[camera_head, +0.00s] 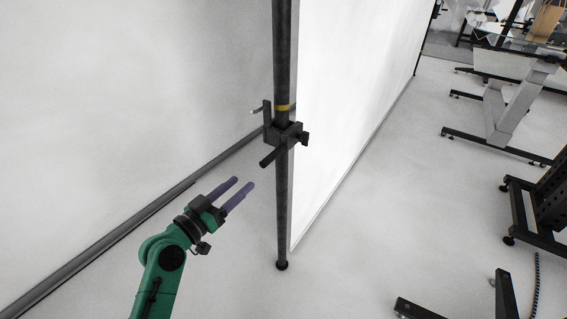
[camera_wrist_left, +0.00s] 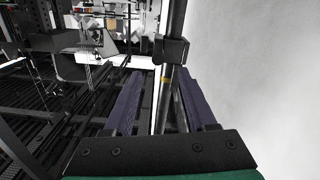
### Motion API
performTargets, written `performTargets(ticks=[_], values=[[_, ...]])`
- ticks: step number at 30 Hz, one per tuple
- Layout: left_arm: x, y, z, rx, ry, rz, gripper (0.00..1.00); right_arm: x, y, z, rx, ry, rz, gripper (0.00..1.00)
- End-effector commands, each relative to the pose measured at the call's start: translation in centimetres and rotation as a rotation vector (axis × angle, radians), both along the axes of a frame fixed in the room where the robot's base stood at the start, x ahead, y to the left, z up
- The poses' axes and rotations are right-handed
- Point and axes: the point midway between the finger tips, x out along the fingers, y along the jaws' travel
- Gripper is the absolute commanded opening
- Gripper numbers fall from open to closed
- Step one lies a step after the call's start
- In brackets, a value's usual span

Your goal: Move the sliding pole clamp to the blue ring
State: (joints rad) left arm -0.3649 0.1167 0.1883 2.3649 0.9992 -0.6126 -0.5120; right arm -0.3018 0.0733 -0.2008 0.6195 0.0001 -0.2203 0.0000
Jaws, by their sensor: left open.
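A dark upright pole (camera_head: 282,215) stands near the middle of the head view. The black sliding clamp (camera_head: 285,134) sits around it, with a short dark handle (camera_head: 269,158) sticking out toward the lower left. A yellow ring (camera_head: 283,107) is on the pole just above the clamp. I see no blue ring. My left gripper (camera_head: 244,183) is open and empty, left of the pole and lower in the picture than the clamp. In the left wrist view the clamp (camera_wrist_left: 171,50) and yellow ring (camera_wrist_left: 166,79) show beyond the purple fingers. My right gripper is not in view.
A large white panel (camera_head: 345,90) stands right behind the pole, and another pale panel (camera_head: 130,90) with a grey bottom rail (camera_head: 120,230) is at the left. Dark-footed stands (camera_head: 540,200) are at the right. The floor between is clear.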

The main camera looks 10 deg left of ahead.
Motion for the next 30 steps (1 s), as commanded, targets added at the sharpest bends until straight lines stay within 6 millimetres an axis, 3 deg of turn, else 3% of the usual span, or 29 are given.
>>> performTargets(ticks=[5, 18, 22, 29, 30], values=[[1.9, -0.8, 0.9, -0.005, -0.012, -0.004, 0.57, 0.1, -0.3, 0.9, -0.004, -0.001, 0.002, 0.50], [12.0, -4.9, 0.7, -0.005, -0.009, -0.004, 0.57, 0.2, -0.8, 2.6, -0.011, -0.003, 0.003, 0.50], [13.3, -5.4, 0.6, -0.003, -0.008, -0.003, 0.57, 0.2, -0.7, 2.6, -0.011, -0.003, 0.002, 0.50], [13.5, -5.5, 0.5, -0.002, -0.008, -0.004, 0.57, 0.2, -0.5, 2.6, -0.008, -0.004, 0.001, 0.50], [13.4, -5.5, 0.5, -0.002, -0.008, -0.004, 0.53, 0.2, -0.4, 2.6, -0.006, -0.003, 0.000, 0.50]])
